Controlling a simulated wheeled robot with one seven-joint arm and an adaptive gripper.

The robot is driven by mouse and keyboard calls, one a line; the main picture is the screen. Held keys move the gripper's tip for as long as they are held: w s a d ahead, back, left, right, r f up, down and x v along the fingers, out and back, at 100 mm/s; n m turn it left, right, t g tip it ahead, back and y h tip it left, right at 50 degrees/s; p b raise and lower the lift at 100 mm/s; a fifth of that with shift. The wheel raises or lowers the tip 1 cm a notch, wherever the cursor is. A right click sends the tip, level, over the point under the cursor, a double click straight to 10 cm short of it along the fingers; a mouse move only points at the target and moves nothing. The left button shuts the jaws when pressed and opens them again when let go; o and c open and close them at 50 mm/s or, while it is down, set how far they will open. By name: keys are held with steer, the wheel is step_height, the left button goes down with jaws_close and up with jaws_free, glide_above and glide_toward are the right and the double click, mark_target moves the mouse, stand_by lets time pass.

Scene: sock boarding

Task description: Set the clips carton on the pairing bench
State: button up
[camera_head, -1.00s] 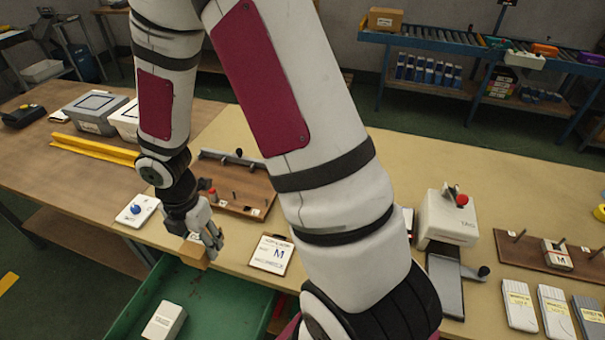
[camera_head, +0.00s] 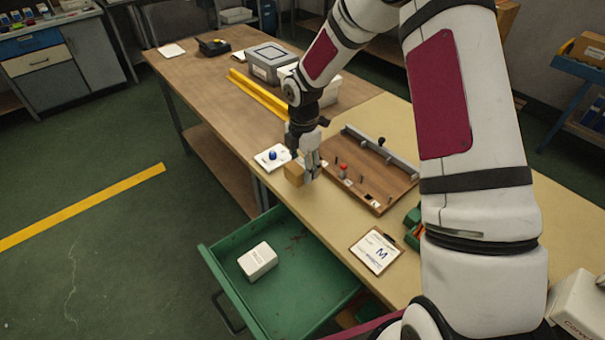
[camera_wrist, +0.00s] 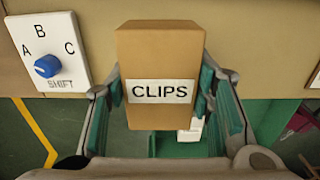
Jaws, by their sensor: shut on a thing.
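The clips carton (camera_wrist: 158,55) is a small brown box with a white "CLIPS" label, seen upright between my fingers in the wrist view. My gripper (camera_wrist: 165,95) is shut on it, with a green-padded finger on each side. In the head view my gripper (camera_head: 308,172) points down at the bench's front edge, and the carton (camera_head: 294,174) shows beside the fingers. The carton's underside is hidden, so I cannot tell whether it touches the bench. The long bench has a brown top (camera_head: 205,62) at the far left and a tan top (camera_head: 272,195) nearer. Which part is the pairing bench is not marked.
An open green drawer (camera_head: 300,290) holds a white box (camera_head: 257,261) below the bench edge. A shift dial plate (camera_head: 272,157), a wooden peg board (camera_head: 375,172), a clipboard marked M (camera_head: 375,251), a yellow rail (camera_head: 258,92) and grey bins (camera_head: 270,60) stand near. The far brown top has free room.

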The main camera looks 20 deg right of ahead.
steer(key=shift+w, duration=0.3)
steer(key=shift+f, duration=1.75)
steer(key=shift+f, duration=0.15)
steer(key=o, duration=1.3)
